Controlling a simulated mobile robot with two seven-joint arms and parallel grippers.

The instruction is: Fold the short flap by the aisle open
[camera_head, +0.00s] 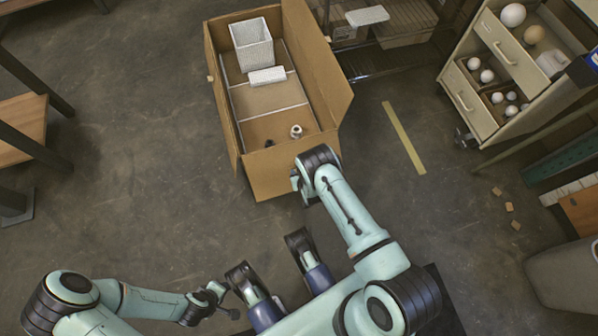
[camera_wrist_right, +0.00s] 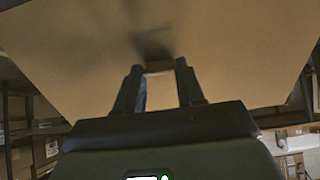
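The open cardboard box (camera_head: 232,133) stands on the floor at top centre in the head view. Its near short flap (camera_head: 268,172) slopes outward from the rim on the side facing me. A long flap (camera_head: 322,75) leans outward on the right. My right gripper (camera_head: 299,184) is at the right end of the near flap, partly hidden by its wrist. In the right wrist view, its fingers (camera_wrist_right: 160,68) are apart, with a broad cardboard panel (camera_wrist_right: 75,55) close ahead; contact is unclear. My left gripper (camera_head: 220,291) is low in the head view, away from the box; its opening is too small to judge.
Inside the box are a white basket (camera_head: 251,45), a white block (camera_head: 267,76) and a small fitting (camera_head: 296,131). A drawer cabinet (camera_head: 500,62) with round bulbs stands at the right. Floor left of the box is clear; a yellow strip (camera_head: 404,137) lies right.

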